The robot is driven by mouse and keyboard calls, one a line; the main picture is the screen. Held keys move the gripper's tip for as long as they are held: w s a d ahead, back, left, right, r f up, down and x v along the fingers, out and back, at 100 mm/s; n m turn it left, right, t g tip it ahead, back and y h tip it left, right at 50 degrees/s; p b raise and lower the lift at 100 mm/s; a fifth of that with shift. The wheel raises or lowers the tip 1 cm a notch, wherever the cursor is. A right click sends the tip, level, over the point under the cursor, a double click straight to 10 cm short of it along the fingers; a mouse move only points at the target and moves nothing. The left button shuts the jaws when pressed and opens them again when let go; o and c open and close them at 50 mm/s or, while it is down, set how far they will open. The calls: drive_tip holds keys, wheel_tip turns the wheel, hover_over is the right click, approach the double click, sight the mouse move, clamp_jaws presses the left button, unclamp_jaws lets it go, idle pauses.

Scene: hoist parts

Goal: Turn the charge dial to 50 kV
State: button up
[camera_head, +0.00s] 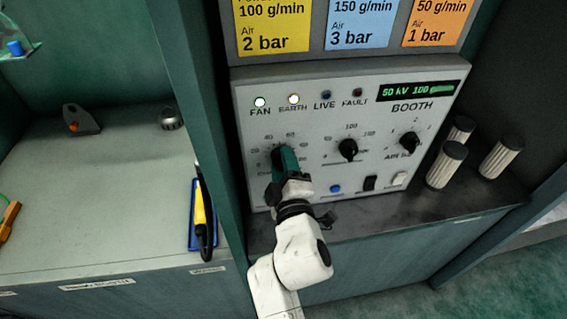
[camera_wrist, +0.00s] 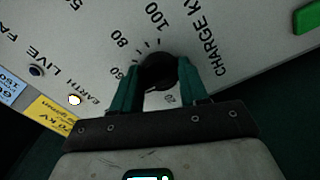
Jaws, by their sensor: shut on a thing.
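The grey booth panel (camera_head: 330,115) faces me. Its charge dial (camera_head: 276,155) is a black knob at the panel's left, mostly hidden behind my gripper (camera_head: 285,159). In the wrist view the knob (camera_wrist: 158,66) sits between the two green fingers of my gripper (camera_wrist: 160,78), under the "CHARGE kV" lettering. The fingers are shut on the knob from both sides. The green display (camera_head: 417,91) on the panel reads "50 kV 100", followed by smaller unclear text.
A middle dial (camera_head: 348,150) and an air dial (camera_head: 410,142) stand right of my gripper. A blue button (camera_head: 336,189) and a black switch (camera_head: 370,183) lie below. The fan and earth lamps are lit; live and fault are dark. Ribbed cylinders (camera_head: 447,166) stand at right.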

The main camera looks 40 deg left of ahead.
drive_tip(key=shift+f+n, duration=0.1)
drive_tip(key=shift+n, duration=0.4)
drive_tip(key=o, duration=1.1)
drive_tip(key=shift+c, duration=0.2)
drive_tip(key=p+v, duration=0.3)
drive_tip(key=v, duration=0.7)
drive_tip(key=shift+s+d+p, duration=0.25)
drive_tip(key=shift+s+p, duration=0.1)
